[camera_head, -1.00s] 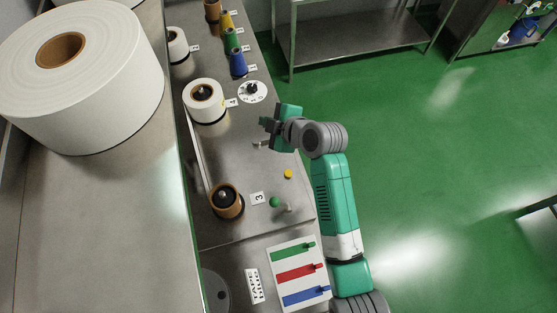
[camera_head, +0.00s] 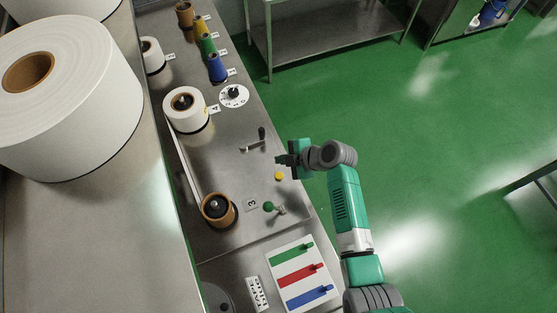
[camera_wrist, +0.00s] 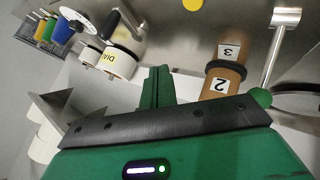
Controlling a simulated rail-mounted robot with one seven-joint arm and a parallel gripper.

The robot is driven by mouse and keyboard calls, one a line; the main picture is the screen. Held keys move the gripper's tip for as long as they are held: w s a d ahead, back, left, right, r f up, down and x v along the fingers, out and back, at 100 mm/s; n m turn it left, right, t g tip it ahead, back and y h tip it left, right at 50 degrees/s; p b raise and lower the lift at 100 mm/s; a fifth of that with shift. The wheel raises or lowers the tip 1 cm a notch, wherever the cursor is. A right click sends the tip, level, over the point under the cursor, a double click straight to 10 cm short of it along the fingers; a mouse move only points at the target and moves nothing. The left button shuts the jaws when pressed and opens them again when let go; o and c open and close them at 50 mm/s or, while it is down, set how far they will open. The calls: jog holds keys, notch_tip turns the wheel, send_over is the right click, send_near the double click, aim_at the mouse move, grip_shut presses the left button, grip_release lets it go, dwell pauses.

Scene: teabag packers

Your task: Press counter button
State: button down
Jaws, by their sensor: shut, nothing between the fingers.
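A small round yellow button (camera_head: 279,176) sits on the steel bench top near its right edge. It also shows, cut off, at the top edge of the wrist view (camera_wrist: 193,4). No label naming it as the counter button is readable. My gripper (camera_head: 281,160) is shut and empty, just above the button in the head view. Its height over the bench is hard to judge. In the wrist view my green fingers (camera_wrist: 156,87) are together with nothing between them.
A crank handle (camera_head: 262,134) stands behind my gripper. A green-knobbed lever (camera_head: 269,207) is in front of it. A brown roll core (camera_head: 218,210) and a white roll (camera_head: 184,108) stand to the left. A board with green, red and blue sliders (camera_head: 302,272) lies nearer.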

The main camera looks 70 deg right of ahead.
aim_at(282, 176)
notch_tip(282, 176, down, 8)
jog(key=b, duration=0.5)
jog(key=shift+f+b, duration=0.3)
jog(key=shift+b, duration=0.25)
dwell(1.3)
jog(key=shift+f+b, duration=0.4)
jog(key=shift+b, duration=0.25)
jog(key=shift+f+b, duration=0.55)
jog(key=shift+b, duration=0.1)
dwell(0.4)
dwell(0.3)
jog(key=shift+r+p, duration=0.55)
jog(key=shift+r, duration=0.4)
